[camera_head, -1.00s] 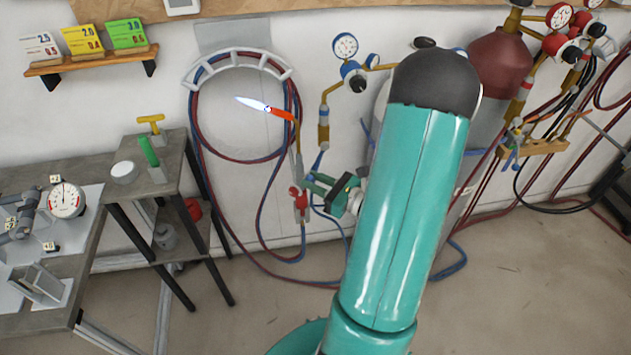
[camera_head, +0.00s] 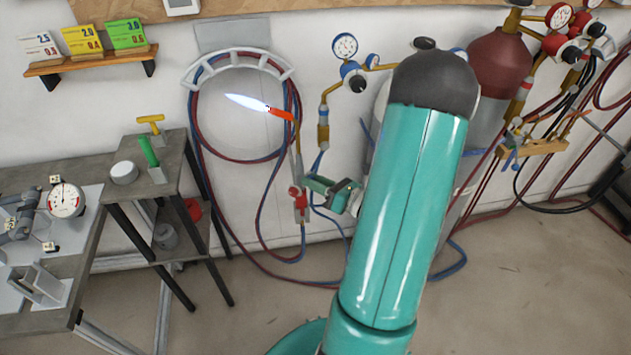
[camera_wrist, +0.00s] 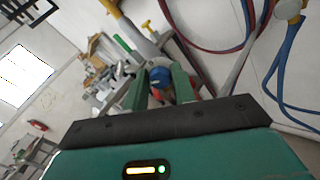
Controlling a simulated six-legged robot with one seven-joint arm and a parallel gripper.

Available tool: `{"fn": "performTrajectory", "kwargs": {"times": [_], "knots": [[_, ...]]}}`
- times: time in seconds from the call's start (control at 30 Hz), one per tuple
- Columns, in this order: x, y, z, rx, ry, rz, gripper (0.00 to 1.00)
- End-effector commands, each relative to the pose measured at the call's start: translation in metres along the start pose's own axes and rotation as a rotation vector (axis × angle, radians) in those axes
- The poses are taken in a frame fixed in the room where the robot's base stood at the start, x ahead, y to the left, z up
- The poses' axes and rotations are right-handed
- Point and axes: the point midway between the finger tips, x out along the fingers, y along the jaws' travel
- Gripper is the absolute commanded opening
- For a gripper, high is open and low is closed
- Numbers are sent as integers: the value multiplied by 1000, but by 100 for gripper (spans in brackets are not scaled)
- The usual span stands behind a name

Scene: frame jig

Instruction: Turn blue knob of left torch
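A red knob (camera_head: 298,191) shows on the torch's lower body in the head view. My gripper (camera_head: 311,184) reaches the torch from the right at that height. In the wrist view, the blue knob (camera_wrist: 160,76) sits between the two green fingers of my gripper (camera_wrist: 160,82), which look closed on its sides. The blue knob is hidden by the gripper in the head view.
Red and blue hoses (camera_head: 262,205) hang around the torch from a wall rack (camera_head: 238,58). A gauge regulator (camera_head: 353,76) is on the wall to the right. A dark side table (camera_head: 160,178) stands at left. Floor in front is clear.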

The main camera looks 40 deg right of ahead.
Motion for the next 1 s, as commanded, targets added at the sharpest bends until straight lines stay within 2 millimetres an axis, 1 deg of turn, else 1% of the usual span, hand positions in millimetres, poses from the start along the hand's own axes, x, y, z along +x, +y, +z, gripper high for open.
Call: {"fn": "performTrajectory", "kwargs": {"times": [0.03,0.07,0.1,0.37,0.47,0.57,0.67,0.9,1.0], "knots": [[0,0,0,0,0,0,37],[0,0,0,0,0,0,43],[0,0,0,0,0,0,45],[-1,0,0,-1,0,0,45],[-7,-1,0,-1,0,-2,45],[-20,-1,0,-1,0,-4,45],[-40,-1,0,-1,-1,-6,45],[-94,-1,0,-1,-1,-5,45],[-113,-1,0,-1,-1,-4,45]]}}
